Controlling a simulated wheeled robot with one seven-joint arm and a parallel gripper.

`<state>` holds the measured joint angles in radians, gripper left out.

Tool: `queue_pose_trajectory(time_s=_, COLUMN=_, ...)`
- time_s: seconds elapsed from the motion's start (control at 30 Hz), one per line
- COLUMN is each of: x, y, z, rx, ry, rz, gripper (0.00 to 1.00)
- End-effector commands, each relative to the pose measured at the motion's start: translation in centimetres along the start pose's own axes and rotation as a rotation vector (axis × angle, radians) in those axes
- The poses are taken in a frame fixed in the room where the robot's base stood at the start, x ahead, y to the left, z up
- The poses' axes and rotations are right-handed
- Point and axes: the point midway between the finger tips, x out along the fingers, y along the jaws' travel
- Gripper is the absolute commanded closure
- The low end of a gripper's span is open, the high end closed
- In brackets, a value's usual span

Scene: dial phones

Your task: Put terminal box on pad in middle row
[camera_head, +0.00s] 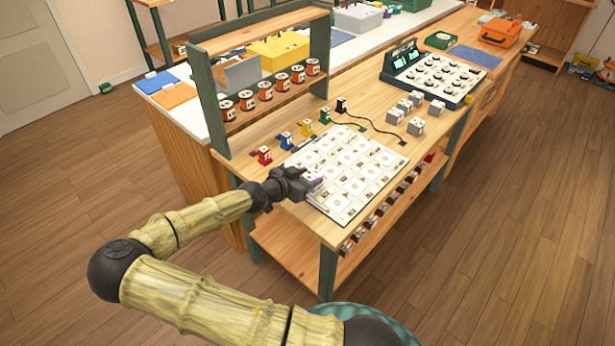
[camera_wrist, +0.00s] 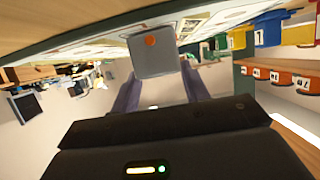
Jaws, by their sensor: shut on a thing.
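My gripper (camera_head: 312,184) is over the near left edge of the white board (camera_head: 345,214) that carries rows of square pads. In the wrist view, my gripper (camera_wrist: 156,92) is shut on a grey terminal box (camera_wrist: 157,62) with an orange dot on its face. The box is between the two fingers, close to the board (camera_wrist: 95,50). I cannot tell whether it touches a pad. In the head view the held box is mostly hidden by my gripper. Several other grey terminal boxes (camera_head: 416,127) stand right of the board.
Red (camera_head: 264,156), blue (camera_head: 286,141), yellow and green pieces line the board's far left side. A console with dials (camera_head: 435,80) stands at the back right. A shelf rack with orange-and-white pieces (camera_head: 265,91) rises at the left.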

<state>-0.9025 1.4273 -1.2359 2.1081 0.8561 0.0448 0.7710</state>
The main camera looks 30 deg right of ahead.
Motion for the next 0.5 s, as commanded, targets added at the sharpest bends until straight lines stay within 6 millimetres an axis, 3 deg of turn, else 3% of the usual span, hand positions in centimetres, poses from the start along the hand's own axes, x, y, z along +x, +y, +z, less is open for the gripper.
queue_pose_trajectory(time_s=0.13, x=0.14, y=0.0, z=0.34, rx=0.0, ry=0.0, rz=0.0, gripper=0.79)
queue_pose_trajectory(time_s=0.17, x=0.09, y=0.0, z=0.24, rx=0.0, ry=0.0, rz=0.0, gripper=0.49)
queue_pose_trajectory(time_s=0.23, x=0.08, y=0.0, z=0.22, rx=0.0, ry=0.0, rz=0.0, gripper=0.35)
queue_pose_trajectory(time_s=0.5, x=0.07, y=0.0, z=0.19, rx=0.0, ry=0.0, rz=0.0, gripper=0.33)
